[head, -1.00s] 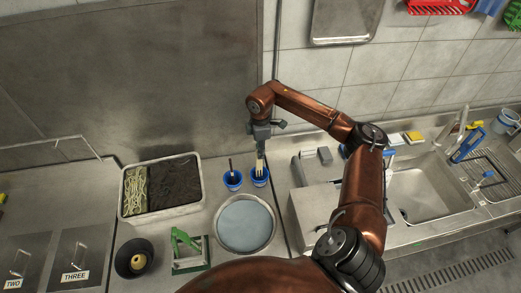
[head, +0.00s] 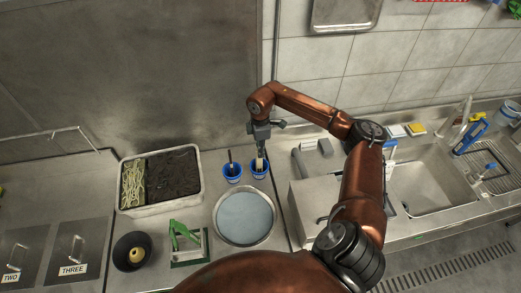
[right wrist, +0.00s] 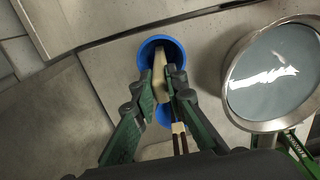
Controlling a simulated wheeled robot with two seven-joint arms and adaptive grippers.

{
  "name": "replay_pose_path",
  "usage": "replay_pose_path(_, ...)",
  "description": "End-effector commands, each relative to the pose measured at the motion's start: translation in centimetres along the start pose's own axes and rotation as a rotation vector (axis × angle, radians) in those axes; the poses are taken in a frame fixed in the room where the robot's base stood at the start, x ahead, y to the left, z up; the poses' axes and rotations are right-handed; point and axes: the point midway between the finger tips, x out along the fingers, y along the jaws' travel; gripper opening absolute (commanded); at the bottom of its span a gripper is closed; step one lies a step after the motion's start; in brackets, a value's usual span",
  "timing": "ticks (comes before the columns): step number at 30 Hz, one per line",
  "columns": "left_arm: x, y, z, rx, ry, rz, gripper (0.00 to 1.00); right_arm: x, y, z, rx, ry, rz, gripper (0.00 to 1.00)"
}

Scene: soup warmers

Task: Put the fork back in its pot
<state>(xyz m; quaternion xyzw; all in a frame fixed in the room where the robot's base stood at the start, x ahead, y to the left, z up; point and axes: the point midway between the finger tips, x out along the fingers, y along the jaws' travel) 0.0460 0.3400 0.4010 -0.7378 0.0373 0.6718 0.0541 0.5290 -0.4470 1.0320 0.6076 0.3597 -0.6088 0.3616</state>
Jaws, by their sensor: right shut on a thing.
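My right gripper (head: 260,151) points down over the right-hand blue pot (head: 259,174). It is shut on a pale, flat-handled utensil (right wrist: 159,66), which I take to be the fork. Its lower end is inside the pot, hidden by the rim and the fingers. In the right wrist view the fingers (right wrist: 160,86) reach over the blue pot (right wrist: 146,54). A second blue pot (head: 232,174) stands just left of it and holds a dark-handled utensil (head: 230,157). My left gripper is not in view.
A round pan (head: 244,218) of greyish liquid stands in front of the pots. A tray of noodles (head: 132,185) is to the left. A steel box (head: 310,205) and sink (head: 430,188) lie right.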

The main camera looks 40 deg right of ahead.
Motion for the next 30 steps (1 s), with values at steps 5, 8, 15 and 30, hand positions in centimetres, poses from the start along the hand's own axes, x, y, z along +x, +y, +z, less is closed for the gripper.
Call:
replay_pose_path(5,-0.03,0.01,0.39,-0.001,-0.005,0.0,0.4,-0.04,0.0,0.0,0.0,0.0,0.0,0.0)
replay_pose_path(8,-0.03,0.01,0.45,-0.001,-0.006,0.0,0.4,-0.04,0.0,0.0,0.0,0.0,0.0,0.0)
replay_pose_path(15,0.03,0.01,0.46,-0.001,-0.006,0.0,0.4,0.08,0.0,0.0,0.0,0.0,0.0,0.0)
replay_pose_path(30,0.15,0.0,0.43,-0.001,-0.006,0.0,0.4,0.45,0.0,0.0,0.0,0.0,0.0,0.23)
